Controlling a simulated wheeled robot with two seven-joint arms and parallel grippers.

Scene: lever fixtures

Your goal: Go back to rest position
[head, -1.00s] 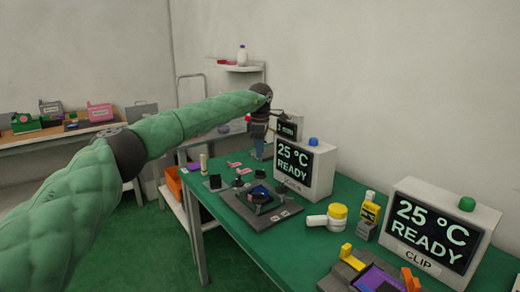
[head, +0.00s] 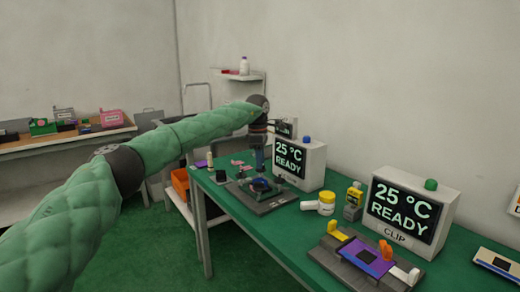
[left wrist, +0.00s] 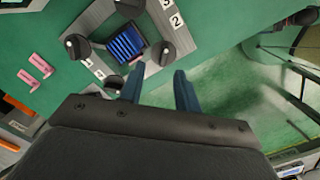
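My left gripper (head: 260,163) hangs pointing down over the back part of a dark fixture plate (head: 278,206) on the green table. In the left wrist view my left gripper (left wrist: 157,84) shows two blue fingers spread apart with nothing between them. The fixture holds a blue finned block (left wrist: 126,43) among black knobs (left wrist: 77,46), beyond the fingertips in that view. Whether the fingers touch anything below cannot be told from the head view. My right gripper is in neither view.
A white box with a "25 °C READY" screen (head: 290,159) stands behind the fixture. A second one marked CLIP (head: 402,212) stands right, behind a fixture with a purple plate (head: 365,257). A yellow-capped white container (head: 326,203) lies between. Pink pieces (left wrist: 36,66) lie left of the fixture.

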